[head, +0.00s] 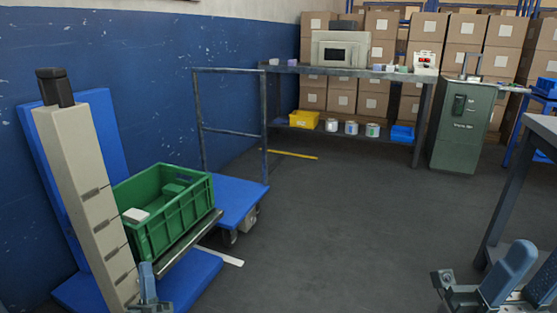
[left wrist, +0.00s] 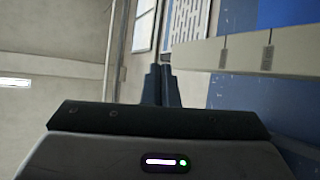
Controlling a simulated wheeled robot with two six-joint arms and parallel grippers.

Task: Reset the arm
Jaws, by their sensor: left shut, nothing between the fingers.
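My left gripper shows in the left wrist view (left wrist: 160,85). Its two dark fingers are together and nothing is between them. The view past them is tilted, with the pale wall and ceiling at left and the beige column and blue wall at right. In the head view, part of my left arm shows at the bottom left, in front of the lift base. At the bottom right, blue and grey links of my right arm show, but I cannot make out the right gripper's fingers.
A beige lift column (head: 88,210) holds a green crate (head: 175,232) on its platform at left. A blue trolley (head: 235,200) stands behind it. A table edge (head: 505,190) is at right. The middle floor is clear.

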